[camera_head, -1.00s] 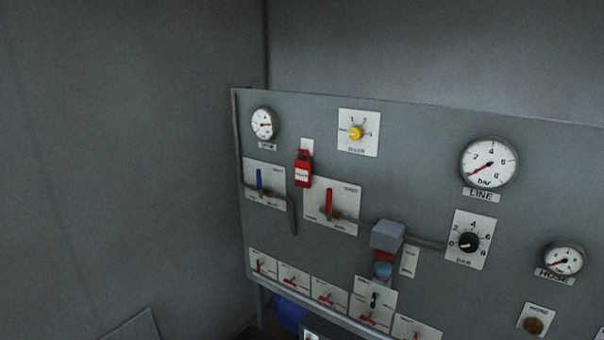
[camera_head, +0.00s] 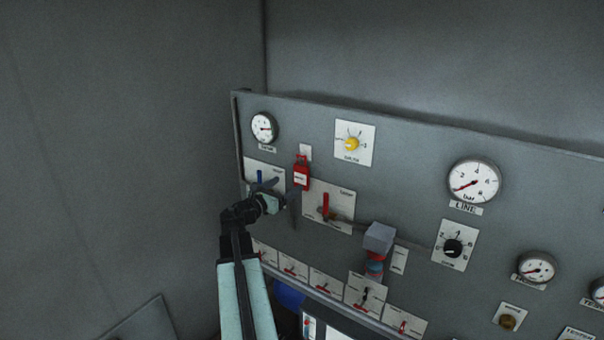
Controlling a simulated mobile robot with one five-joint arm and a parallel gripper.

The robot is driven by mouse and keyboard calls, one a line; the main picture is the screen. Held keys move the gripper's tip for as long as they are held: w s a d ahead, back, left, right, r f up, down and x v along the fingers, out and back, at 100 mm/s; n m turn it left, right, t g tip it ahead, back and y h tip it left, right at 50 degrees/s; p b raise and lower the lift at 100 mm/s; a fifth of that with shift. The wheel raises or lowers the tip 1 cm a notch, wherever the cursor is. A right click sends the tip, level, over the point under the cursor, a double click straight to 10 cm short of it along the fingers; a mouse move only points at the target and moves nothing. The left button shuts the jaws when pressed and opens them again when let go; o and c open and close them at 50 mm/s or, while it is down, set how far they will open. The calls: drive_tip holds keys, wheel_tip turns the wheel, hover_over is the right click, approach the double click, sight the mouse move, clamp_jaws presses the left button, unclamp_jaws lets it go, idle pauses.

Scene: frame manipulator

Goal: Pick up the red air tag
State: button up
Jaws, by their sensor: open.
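The red air tag (camera_head: 301,175) hangs on the grey panel, just below a small white plate, with a white label on its front. My gripper (camera_head: 283,188) is in front of the panel, to the lower left of the tag. Its jaws are open and appear empty. The tag shows almost whole beside the fingers. I cannot tell whether a finger touches it. My arm partly hides the blue-handled valve's plate.
The blue valve handle (camera_head: 260,177) is left of the tag, and the red valve handle (camera_head: 325,206) is to its lower right. A grey box (camera_head: 379,237) sticks out farther right. A yellow knob (camera_head: 351,143) is above right. A row of small switches lines the bottom.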

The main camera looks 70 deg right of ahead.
sight(300, 175)
drive_tip(key=x, duration=0.7)
drive_tip(key=shift+s+d+r, duration=0.1)
drive_tip(key=shift+d, duration=0.15)
drive_tip(key=c, duration=1.4)
drive_tip(key=shift+c, duration=0.2)
